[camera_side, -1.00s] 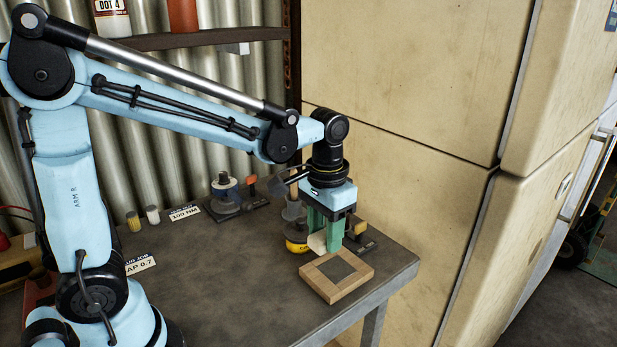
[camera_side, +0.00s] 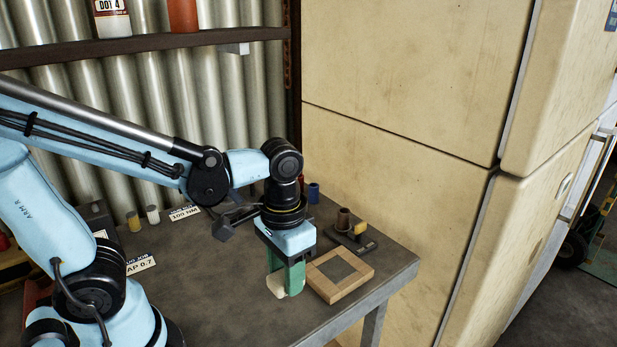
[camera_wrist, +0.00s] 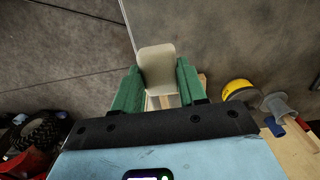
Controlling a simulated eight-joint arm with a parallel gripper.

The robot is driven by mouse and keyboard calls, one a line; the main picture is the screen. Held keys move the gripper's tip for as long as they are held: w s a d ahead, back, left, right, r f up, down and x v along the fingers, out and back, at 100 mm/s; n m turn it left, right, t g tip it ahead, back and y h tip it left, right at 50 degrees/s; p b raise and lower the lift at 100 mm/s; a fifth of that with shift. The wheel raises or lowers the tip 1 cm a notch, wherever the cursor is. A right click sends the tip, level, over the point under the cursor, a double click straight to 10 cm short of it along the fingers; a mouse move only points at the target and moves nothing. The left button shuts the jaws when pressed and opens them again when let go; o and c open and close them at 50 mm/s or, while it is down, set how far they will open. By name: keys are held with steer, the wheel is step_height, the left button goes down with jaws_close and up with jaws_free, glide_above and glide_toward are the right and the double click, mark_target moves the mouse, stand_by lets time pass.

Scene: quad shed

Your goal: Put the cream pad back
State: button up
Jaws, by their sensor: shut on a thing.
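My gripper (camera_side: 286,284) has green fingers and is shut on the cream pad (camera_side: 275,285). The pad is a small pale block with rounded corners, and its lower end sticks out between the fingers. In the wrist view the pad (camera_wrist: 157,66) stands out beyond the fingertips of my gripper (camera_wrist: 158,88). The side view does not show clearly how high the pad is above the bench.
The wooden block sits near the right edge of the grey bench (camera_side: 210,315). Behind it are a brown cylinder (camera_side: 343,217), a dark tool (camera_side: 366,246) and a blue cup (camera_side: 313,192). A large cream cabinet (camera_side: 400,190) stands on the right. The front of the bench is clear.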

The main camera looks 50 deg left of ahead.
steer(key=w+a+f, duration=0.1)
steer(key=a, duration=0.1)
steer(key=w+a+f, duration=0.1)
steer(key=a+f, duration=0.1)
steer(key=w+a+f, duration=0.1)
steer(key=a, duration=0.1)
steer(key=shift+w+a+f, duration=0.25)
steer(key=shift+a+f, duration=0.05)
steer(key=shift+a, duration=0.05)
steer(key=shift+f, duration=2)
steer(key=shift+f, duration=0.15)
steer(key=o, duration=1)
steer(key=shift+w+d+r+t, duration=0.1)
steer(key=shift+d+r+t, duration=0.15)
steer(key=shift+r+t, duration=1.5)
steer(key=shift+w+d+r+t, duration=0.2)
steer(key=shift+r+t, duration=0.45)
steer(key=shift+r, duration=2.1)
steer(key=shift+s+d+r+t, duration=0.1)
steer(key=shift+d+r+t, duration=0.2)
steer(key=shift+r+t, duration=1.45)
